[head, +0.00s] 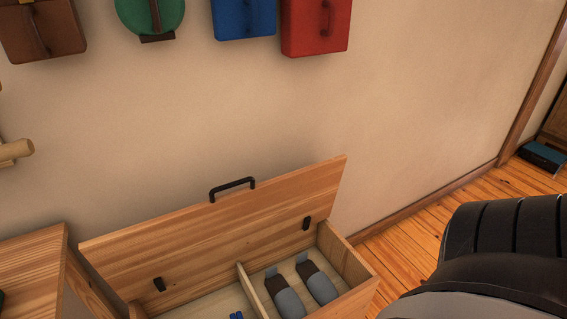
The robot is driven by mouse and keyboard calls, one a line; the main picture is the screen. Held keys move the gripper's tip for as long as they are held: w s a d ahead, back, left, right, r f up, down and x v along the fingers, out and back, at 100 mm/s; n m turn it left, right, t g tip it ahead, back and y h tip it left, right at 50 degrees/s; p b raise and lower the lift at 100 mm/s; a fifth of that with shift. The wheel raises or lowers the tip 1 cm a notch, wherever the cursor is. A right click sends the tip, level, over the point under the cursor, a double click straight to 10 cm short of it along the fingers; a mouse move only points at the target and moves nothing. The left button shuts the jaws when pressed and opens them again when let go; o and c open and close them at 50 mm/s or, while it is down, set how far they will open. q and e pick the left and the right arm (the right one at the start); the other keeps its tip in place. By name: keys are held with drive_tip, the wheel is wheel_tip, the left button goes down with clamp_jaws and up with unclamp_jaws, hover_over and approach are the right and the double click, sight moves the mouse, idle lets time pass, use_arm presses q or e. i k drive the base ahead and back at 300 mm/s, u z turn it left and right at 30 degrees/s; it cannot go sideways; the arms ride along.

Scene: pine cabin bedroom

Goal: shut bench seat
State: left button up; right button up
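The wooden bench (355,267) stands against the wall at the bottom of the head view, its near part cut off by the frame. Its seat lid (225,232) is raised and leans back toward the wall. A black handle (232,188) sits on the lid's top edge. Two dark hinges or brackets show low on the lid's inner face. The box is split by a divider (250,290). Grey and brown slippers (302,286) lie in the right compartment, and a small blue item (236,316) lies in the left one. Neither gripper is in view.
A wooden cabinet (32,262) stands close on the bench's left. Brown, green, blue and red bags (316,28) hang on the wall above. Bare floor (410,238) lies to the right. A dark arm part of mine fills the lower right.

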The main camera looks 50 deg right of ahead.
sight(137, 260)
drive_tip(key=z, duration=2.3)
drive_tip(key=i, duration=0.6)
drive_tip(key=u, duration=2.6)
